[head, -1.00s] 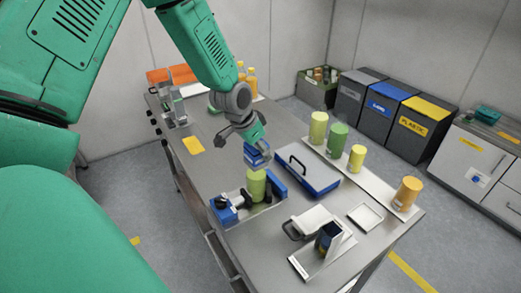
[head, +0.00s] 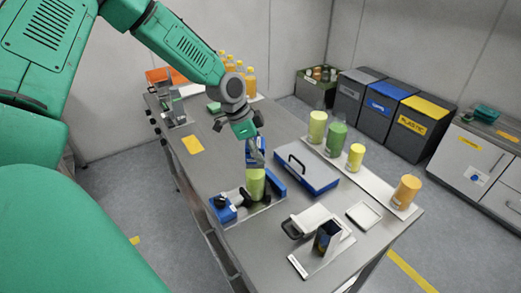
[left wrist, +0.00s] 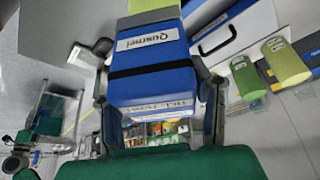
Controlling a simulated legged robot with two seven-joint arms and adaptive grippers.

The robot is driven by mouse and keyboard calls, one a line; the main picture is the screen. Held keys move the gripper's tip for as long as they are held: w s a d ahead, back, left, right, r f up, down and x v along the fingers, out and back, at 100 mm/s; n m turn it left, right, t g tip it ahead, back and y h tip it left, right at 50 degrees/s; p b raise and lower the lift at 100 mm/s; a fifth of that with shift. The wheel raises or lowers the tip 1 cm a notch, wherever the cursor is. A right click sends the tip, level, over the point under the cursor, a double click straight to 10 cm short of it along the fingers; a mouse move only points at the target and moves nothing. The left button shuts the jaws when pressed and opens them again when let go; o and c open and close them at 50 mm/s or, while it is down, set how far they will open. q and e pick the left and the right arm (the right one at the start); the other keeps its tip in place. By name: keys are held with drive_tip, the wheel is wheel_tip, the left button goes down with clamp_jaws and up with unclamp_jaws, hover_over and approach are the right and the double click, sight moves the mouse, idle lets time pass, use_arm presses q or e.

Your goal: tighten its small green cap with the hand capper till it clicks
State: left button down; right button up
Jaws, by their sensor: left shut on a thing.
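My left gripper (head: 253,138) points down and is shut on the blue hand capper (head: 254,157). In the left wrist view the labelled blue capper (left wrist: 152,70) fills the space between the fingers. The capper stands about upright over the top of a light green container (head: 256,186); whether they touch I cannot tell. The container stands upright at the blue clamp fixture (head: 223,210). The small green cap is not visible; the capper covers the container's top. My right gripper is not in view.
A blue case (head: 305,176) with a black handle lies close right of the capper. Green and yellow containers (head: 337,138) stand on a white strip along the right edge. A scale-like device (head: 312,220) and a dark stand (head: 326,238) occupy the front.

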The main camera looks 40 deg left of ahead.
use_arm(q)
drive_tip(key=shift+a, duration=0.2)
drive_tip(key=shift+f+m, duration=0.1)
drive_tip(key=shift+m, duration=0.3)
drive_tip(key=shift+s+d+m+g+h, duration=0.1)
drive_tip(key=shift+m+g+h, duration=0.15)
drive_tip(key=shift+m, duration=0.45)
drive_tip(key=shift+s+d+m+g+h, duration=0.15)
drive_tip(key=shift+m+g, duration=0.2)
drive_tip(key=shift+m, duration=0.35)
drive_tip(key=shift+w, duration=0.1)
drive_tip(key=shift+b, duration=0.3)
drive_tip(key=shift+m+g, duration=0.3)
drive_tip(key=shift+m, duration=0.5)
drive_tip(key=shift+s+a+m+g+b, duration=0.15)
drive_tip(key=shift+m+g+b, duration=0.35)
drive_tip(key=shift+m, duration=0.6)
drive_tip(key=shift+r+p, duration=0.25)
drive_tip(key=shift+p, duration=0.05)
